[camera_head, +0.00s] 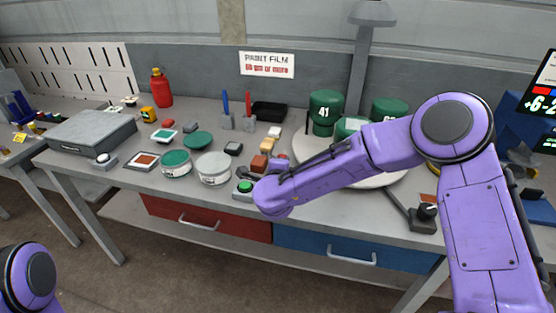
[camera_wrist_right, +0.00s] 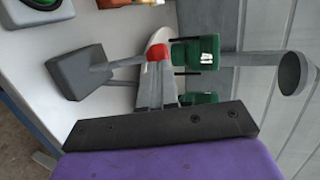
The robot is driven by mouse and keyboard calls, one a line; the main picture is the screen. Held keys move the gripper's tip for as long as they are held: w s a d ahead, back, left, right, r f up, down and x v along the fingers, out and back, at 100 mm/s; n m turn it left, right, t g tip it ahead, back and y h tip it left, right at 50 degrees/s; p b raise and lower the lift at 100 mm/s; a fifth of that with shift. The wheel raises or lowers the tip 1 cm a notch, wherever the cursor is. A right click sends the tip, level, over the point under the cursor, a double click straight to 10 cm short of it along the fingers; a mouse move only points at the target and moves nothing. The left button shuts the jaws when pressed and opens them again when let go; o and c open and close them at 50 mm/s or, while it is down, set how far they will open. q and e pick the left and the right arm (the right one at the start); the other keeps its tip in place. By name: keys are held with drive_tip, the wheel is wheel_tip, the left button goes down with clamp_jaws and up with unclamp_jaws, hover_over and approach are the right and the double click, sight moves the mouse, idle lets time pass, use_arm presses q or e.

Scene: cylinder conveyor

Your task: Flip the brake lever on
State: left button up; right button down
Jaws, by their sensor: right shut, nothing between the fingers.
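The brake lever shows in the right wrist view as a grey box (camera_wrist_right: 82,74) with a grey rod running toward a red knob (camera_wrist_right: 157,52). My right gripper (camera_wrist_right: 161,66) is shut and empty. Its fingertips appear right at the red knob; I cannot tell whether they touch it. My left gripper is out of view.
A round turntable (camera_head: 388,180) with green numbered cylinders (camera_head: 325,112) stands behind my right forearm. Small coloured blocks (camera_head: 259,163) lie close behind the wrist. Round tins (camera_head: 213,168) stand left of it.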

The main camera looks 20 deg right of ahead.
use_arm(q)
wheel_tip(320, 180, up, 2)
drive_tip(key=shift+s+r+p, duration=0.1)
drive_tip(key=shift+p, duration=0.55)
use_arm(e)
drive_tip(key=shift+w+d+r+g+y, duration=0.1)
drive_tip(key=shift+w+d+g+y, duration=0.15)
drive_tip(key=shift+w+d, duration=0.25)
drive_tip(key=shift+w+d+g+y, duration=0.15)
drive_tip(key=shift+w+d+g, duration=0.1)
drive_tip(key=shift+w, duration=0.35)
drive_tip(key=shift+r, duration=0.1)
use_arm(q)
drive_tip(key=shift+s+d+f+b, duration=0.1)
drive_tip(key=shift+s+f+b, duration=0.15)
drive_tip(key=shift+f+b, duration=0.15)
use_arm(e)
drive_tip(key=v, duration=1.4)
drive_tip(key=shift+r, duration=0.4)
